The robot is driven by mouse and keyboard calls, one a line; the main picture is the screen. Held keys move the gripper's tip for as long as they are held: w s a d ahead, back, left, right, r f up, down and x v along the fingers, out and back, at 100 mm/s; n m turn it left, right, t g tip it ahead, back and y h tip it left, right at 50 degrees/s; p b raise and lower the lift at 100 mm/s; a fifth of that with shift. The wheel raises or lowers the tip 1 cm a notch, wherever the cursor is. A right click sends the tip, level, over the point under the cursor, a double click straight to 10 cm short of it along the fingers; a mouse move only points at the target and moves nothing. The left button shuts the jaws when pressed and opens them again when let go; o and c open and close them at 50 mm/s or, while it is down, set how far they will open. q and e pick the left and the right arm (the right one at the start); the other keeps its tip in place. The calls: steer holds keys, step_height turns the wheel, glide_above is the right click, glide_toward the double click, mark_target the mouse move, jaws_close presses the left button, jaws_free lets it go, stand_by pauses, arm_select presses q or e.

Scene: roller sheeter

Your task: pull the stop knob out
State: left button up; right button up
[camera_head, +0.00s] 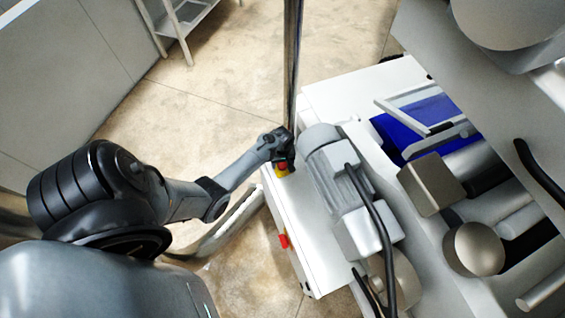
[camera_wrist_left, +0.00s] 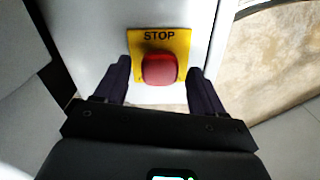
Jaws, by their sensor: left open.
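The red stop knob (camera_wrist_left: 160,70) sits on a yellow plate (camera_wrist_left: 178,40) marked STOP on the white side panel of the machine. In the head view the knob (camera_head: 282,167) shows as a small red patch, partly hidden by my left gripper (camera_head: 284,158). In the left wrist view my left gripper (camera_wrist_left: 159,82) is open, with one dark finger on each side of the knob. A gap shows between each finger and the knob. My right gripper is not in view.
The white roller sheeter (camera_head: 300,235) carries a grey motor (camera_head: 335,175) with a black cable close to my left gripper. A red switch (camera_head: 284,241) is lower on the same panel. A metal pole (camera_head: 292,60) stands behind the gripper. Open floor (camera_head: 190,110) lies to the left.

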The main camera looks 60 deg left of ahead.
arm_select(q)
jaws_close()
steer(key=shift+r+p, duration=0.65)
steer(key=shift+p, duration=0.4)
steer(key=shift+w, duration=0.1)
steer(key=shift+f, duration=0.1)
jaws_free()
